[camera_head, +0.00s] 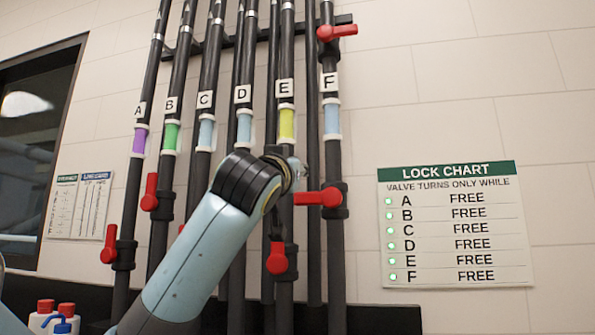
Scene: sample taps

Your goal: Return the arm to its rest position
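My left arm (205,245) reaches up from the lower left, its elbow-like dark joint (245,182) in front of the pipes. Its wrist end (290,172) is near pipe E, below the yellow band (287,124). The gripper is not clearly seen; dark parts there blend with the pipes, and I cannot tell its fingers or whether it touches anything. Red valve handles show on the pipes: one low on pipe A (109,244), one upright by B (150,192), one hanging by E (277,258), and one sideways by F (317,198). My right gripper is out of view.
The lock chart (455,225) on the right wall reads FREE for A to F, with green lights. Another red handle (337,31) is at the top of pipe F. Bottles with red and blue caps (60,318) stand lower left. A smaller chart (79,205) hangs left.

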